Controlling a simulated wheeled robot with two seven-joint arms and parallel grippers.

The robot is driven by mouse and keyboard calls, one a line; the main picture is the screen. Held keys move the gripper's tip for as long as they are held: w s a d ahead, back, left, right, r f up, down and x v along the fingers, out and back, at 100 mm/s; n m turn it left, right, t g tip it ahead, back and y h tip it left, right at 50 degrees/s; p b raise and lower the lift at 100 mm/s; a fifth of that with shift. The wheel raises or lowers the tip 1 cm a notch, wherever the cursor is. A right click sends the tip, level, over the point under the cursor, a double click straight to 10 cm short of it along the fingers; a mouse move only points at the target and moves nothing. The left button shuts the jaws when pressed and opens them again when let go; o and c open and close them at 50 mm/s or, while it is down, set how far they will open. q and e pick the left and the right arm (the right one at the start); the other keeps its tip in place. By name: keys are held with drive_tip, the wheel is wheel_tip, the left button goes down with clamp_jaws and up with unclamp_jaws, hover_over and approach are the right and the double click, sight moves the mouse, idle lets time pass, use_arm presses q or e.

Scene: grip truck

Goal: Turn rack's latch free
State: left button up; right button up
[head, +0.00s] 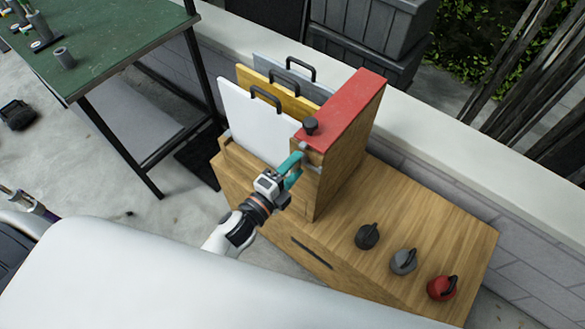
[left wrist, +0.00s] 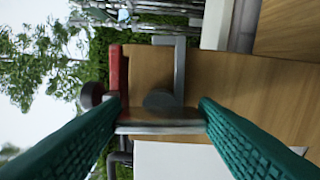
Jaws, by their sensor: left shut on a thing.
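The rack is a wooden cabinet with a tall wooden block (head: 335,160), topped by a red panel (head: 345,100) with a black knob (head: 311,126). My left gripper (head: 296,162) has teal fingers and is at the block's near left edge, by the white board. In the left wrist view, the left gripper (left wrist: 160,108) has one finger at each end of a grey metal latch bar (left wrist: 160,128) and is shut on it. A dark round pivot (left wrist: 160,100) sits beside the bar. The fingers hide most of the latch in the head view. My right gripper is not in view.
White (head: 255,120), yellow (head: 275,95) and grey (head: 295,78) boards with black handles stand left of the block. Black, grey and red (head: 441,288) knobbed weights sit on the cabinet top. A green table (head: 100,45) stands upper left; a low wall runs behind.

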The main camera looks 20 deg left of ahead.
use_arm(q)
drive_tip(key=shift+m, duration=0.6)
drive_tip(key=o, duration=1)
drive_tip(key=shift+b+v, duration=1.7)
drive_tip(key=shift+v, duration=4.35)
